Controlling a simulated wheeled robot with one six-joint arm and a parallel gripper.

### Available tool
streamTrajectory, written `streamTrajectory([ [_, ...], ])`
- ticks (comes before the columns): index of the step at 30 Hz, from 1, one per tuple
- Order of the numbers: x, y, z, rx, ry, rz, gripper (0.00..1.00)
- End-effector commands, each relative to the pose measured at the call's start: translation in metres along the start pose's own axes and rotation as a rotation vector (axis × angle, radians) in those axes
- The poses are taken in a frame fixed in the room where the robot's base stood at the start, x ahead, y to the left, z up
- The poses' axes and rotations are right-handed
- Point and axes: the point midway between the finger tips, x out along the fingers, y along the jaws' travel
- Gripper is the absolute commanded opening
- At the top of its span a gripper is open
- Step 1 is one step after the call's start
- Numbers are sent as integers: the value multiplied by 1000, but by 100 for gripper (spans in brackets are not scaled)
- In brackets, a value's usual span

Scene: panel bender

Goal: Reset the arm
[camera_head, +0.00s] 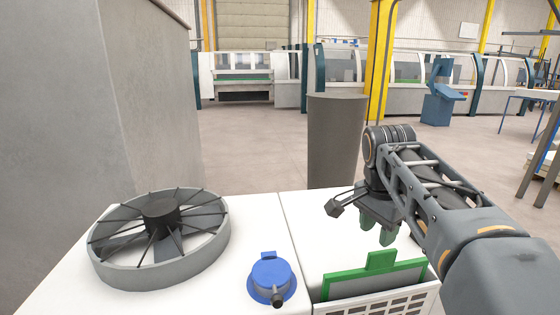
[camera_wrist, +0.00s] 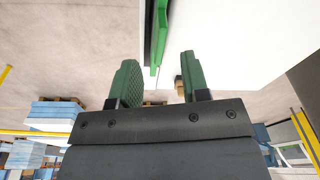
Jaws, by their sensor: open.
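My gripper (camera_head: 377,231) hangs at the end of my arm on the right of the head view, in front of the grey column and above the far right part of the white surface. Its green fingers point down. In the wrist view my gripper (camera_wrist: 160,82) shows two green fingers apart, with nothing between them. The green frame (camera_head: 375,278) with a tab on top stands in a white slotted basket (camera_head: 385,304), nearer than the gripper and apart from it. My forearm hides part of the right side.
A round grey fan (camera_head: 160,237) lies on the white table (camera_head: 235,218) at left. A blue device (camera_head: 272,279) with a black knob sits at the front middle. A dark grey cylinder (camera_head: 335,140) and a grey block (camera_head: 150,100) stand behind. Open floor lies beyond.

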Motion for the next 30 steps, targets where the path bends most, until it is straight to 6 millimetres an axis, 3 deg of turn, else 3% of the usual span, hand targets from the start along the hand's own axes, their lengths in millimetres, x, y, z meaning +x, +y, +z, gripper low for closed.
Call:
streamTrajectory([
  [6, 68, 22, 48, -517, 38, -118, 42],
  [15, 143, 54, 94, -1000, 127, -218, 42],
  [21, 163, 64, 104, -1125, 160, -238, 42],
  [30, 165, 65, 105, -1138, 162, -239, 42],
])
